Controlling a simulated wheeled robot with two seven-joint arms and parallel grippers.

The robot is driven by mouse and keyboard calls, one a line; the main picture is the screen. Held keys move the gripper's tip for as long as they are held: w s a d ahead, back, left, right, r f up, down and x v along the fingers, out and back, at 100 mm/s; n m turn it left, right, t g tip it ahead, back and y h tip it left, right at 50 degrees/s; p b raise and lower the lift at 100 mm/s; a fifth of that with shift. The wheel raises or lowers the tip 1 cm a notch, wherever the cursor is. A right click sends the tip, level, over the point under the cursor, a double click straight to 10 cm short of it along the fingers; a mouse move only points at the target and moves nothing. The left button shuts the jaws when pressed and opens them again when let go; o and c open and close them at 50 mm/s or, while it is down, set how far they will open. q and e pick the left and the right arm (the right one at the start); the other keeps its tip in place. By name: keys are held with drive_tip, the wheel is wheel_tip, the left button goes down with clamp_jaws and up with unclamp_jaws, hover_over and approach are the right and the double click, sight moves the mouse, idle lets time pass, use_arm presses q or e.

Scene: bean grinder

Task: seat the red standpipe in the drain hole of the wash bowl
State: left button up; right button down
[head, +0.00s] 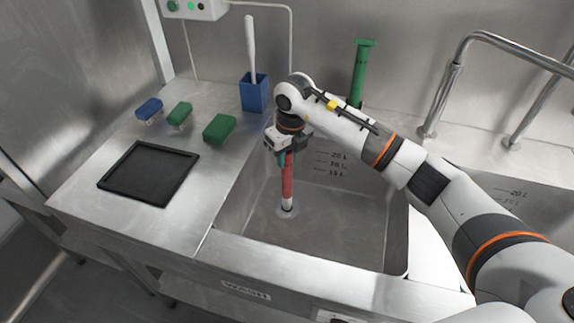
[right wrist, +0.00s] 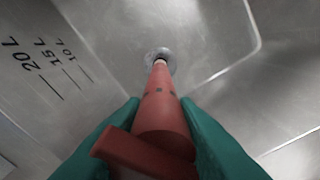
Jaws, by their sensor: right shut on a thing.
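The red standpipe (head: 287,183) hangs near upright in my right gripper (head: 286,154), over the left part of the wash bowl (head: 340,231). In the right wrist view, the green fingers of my right gripper (right wrist: 163,128) are shut on both sides of the standpipe (right wrist: 160,112), near its crosspiece. The pipe's pale lower end lines up with the drain hole (right wrist: 158,54) in the bowl floor. I cannot tell whether the tip is inside the hole or just above it. My left gripper is not in view.
On the left counter are a black tray (head: 108,182), a green brush (head: 219,128), another green brush (head: 179,114) and a blue brush (head: 149,108). A blue holder (head: 254,94) stands behind the bowl's left corner. A green standpipe (head: 361,70) stands at the back.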

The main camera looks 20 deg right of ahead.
sight(287, 165)
wheel_tip(287, 165, down, 3)
drive_tip(key=shift+f, duration=0.1)
drive_tip(key=shift+f, duration=0.15)
drive_tip(key=c, duration=1.1)
unclamp_jaws()
drive_tip(key=shift+c, duration=0.2)
